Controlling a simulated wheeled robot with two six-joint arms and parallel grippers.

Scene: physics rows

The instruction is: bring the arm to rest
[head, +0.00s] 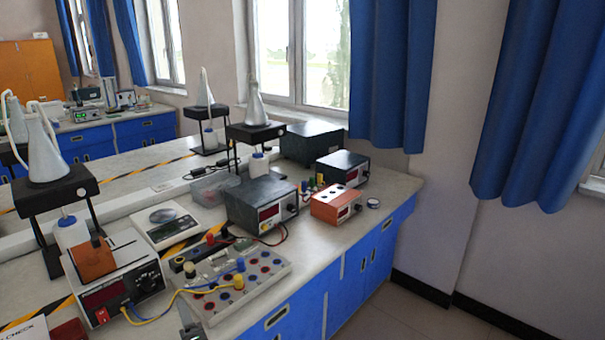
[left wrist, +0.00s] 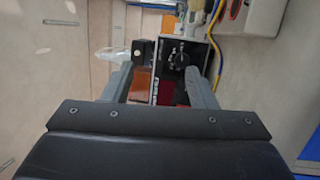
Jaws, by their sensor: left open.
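My left gripper (head: 190,322) shows only in part at the bottom edge of the head view, in front of the bench instruments. In the left wrist view its two grey fingers (left wrist: 160,85) stand apart and nothing is held. Beyond them are a power supply (left wrist: 178,52) with a dark red display and an orange block (left wrist: 140,82). In the head view the same power supply (head: 108,290) stands at the lower left with the orange block (head: 92,258) on top. My right gripper is in neither view.
A socket board (head: 265,268) with yellow and blue leads lies right of the power supply. A scale (head: 165,222), a black meter (head: 258,205) and an orange meter (head: 335,204) stand behind it. Flasks on black stands (head: 50,190) rise at the left. Open floor (head: 400,315) shows at lower right.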

